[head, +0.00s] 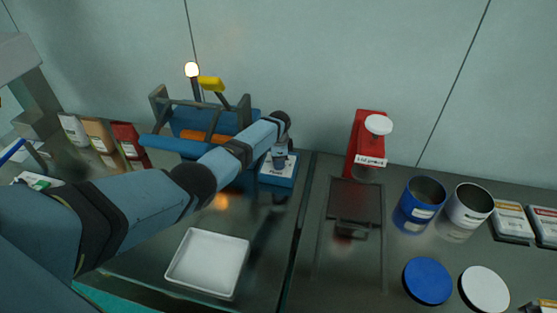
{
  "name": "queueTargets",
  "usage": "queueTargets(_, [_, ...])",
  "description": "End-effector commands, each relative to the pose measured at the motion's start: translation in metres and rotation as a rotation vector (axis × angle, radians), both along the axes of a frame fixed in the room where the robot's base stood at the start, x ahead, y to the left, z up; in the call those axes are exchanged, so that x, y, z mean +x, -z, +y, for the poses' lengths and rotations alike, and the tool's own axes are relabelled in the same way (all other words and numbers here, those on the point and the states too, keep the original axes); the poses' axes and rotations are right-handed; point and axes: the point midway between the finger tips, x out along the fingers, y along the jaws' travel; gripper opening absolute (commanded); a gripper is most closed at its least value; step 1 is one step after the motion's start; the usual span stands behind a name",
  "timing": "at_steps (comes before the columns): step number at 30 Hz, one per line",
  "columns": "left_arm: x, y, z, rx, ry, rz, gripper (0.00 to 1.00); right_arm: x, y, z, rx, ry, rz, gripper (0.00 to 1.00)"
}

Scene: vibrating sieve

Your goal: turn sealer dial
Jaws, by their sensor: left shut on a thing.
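My left arm reaches in from the lower left, and its gripper (281,152) points down over a small blue box with a white labelled face (278,179). A dark dial (279,163) stands on that face. The gripper looks shut on the dial, though its fingers are small and partly hidden by my wrist. To the left is a blue machine (166,144) with an orange bar, a yellow handle and a lit lamp, partly hidden behind my arm. My right gripper is not in view.
An empty white tray (181,277) lies in front of my arm. To the right are a red lid press (362,140), a blue can (407,218), a white can (462,222), a blue lid (428,281) and a white lid (484,289). Several pouches (99,134) stand at left.

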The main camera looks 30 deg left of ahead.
Motion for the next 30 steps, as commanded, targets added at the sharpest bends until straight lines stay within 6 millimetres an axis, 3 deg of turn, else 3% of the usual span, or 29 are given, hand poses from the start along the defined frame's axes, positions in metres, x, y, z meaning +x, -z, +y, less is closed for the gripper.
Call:
queueTargets(1, [0.0001,-0.0002,0.0,0.001,0.001,-0.001,0.2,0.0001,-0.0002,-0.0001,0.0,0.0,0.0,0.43])
queueTargets(2, [0.0001,-0.0002,0.0,0.001,0.001,-0.001,0.46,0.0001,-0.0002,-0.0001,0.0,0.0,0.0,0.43])
queueTargets(5, [0.0001,-0.0002,0.0,0.0,0.0,0.0,0.69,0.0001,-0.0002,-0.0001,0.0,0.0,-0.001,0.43])
queueTargets(17, [0.0,-0.0004,-0.0002,0.0,-0.042,0.0,0.69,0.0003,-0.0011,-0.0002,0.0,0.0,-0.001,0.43])
queueTargets(30, [0.0,-0.0006,-0.0005,-0.001,-0.574,0.001,0.69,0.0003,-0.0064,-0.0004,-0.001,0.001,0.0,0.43])
